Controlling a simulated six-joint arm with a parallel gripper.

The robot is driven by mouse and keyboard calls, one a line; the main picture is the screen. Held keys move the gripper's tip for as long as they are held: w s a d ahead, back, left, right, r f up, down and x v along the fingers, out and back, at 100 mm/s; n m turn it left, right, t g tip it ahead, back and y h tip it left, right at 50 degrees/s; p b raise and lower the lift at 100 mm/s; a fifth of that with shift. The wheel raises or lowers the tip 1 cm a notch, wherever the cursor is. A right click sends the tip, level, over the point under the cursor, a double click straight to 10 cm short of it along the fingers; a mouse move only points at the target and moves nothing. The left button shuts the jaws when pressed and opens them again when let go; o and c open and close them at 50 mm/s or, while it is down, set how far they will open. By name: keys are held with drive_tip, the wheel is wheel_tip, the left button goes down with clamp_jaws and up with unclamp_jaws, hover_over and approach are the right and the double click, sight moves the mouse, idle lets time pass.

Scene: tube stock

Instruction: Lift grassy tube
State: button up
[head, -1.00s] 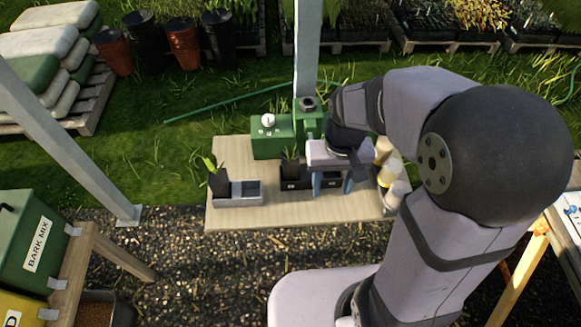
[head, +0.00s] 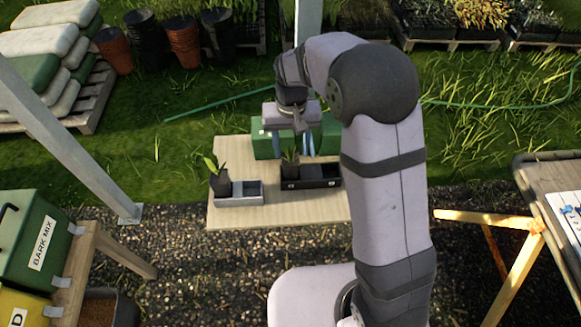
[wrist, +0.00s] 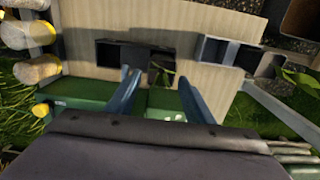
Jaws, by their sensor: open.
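A dark tube with thin, grass-like leaves (head: 289,171) stands in the left end of a black tray (head: 322,177). In the wrist view its green leaves (wrist: 167,77) show between the fingers, with the black tray (wrist: 110,52) beyond. A second dark tube with broader leaves (head: 220,183) stands at the left of a grey tray (head: 238,201); its leaves show at the right of the wrist view (wrist: 297,80). My gripper (head: 294,147) is open and empty, pointing down above and behind the grassy tube. I cannot tell its exact height.
A green box (head: 263,147) stands at the back of the wooden board (head: 262,219), behind and partly below my gripper. The board's front strip is bare.

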sight(290, 158)
drive_tip(key=shift+s+a+f+p, duration=0.1)
drive_tip(key=shift+f+p, duration=1.15)
drive_tip(key=shift+f, duration=1.6)
drive_tip(key=c, duration=0.9)
